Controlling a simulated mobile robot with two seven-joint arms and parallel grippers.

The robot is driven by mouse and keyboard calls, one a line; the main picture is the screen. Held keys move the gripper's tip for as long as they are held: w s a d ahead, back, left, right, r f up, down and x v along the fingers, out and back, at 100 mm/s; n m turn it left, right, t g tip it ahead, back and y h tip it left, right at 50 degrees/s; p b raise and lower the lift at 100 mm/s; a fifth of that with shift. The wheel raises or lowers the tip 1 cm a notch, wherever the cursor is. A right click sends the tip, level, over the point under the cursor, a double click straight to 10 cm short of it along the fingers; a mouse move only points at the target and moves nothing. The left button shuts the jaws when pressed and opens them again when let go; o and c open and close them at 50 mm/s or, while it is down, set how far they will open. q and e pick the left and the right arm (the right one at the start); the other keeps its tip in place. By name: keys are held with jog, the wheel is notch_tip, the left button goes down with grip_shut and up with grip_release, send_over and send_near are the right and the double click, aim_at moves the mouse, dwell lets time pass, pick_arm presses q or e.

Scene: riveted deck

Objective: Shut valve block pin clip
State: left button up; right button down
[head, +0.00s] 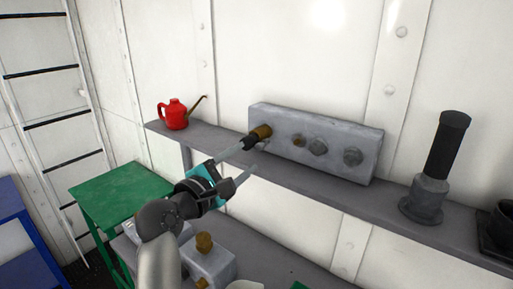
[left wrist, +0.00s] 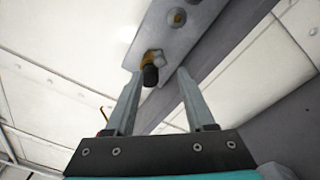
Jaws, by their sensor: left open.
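The grey valve block (head: 315,145) stands on a wall shelf, with a row of round fittings on its front face. At its left end a brass fitting with a dark end (head: 262,131) sticks out; I cannot tell for sure whether it is the pin clip. My left gripper (head: 248,158) is open in front of this end, its fingers pointing at the block. In the left wrist view the brass fitting (left wrist: 154,56) and its dark end (left wrist: 150,76) show between the fingertips (left wrist: 159,73), nearer the left finger. Contact cannot be told. My right gripper is not in view.
The grey shelf (head: 300,190) runs along the wall. A red oil can (head: 175,114) stands left on it, a dark-topped cylinder (head: 442,165) right. Below are a green table (head: 125,190) and a grey block with brass parts (head: 210,264). A ladder (head: 55,110) stands left.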

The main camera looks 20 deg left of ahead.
aim_at(258, 148)
pick_arm(q)
jog(key=shift+x, duration=3.1)
grip_shut()
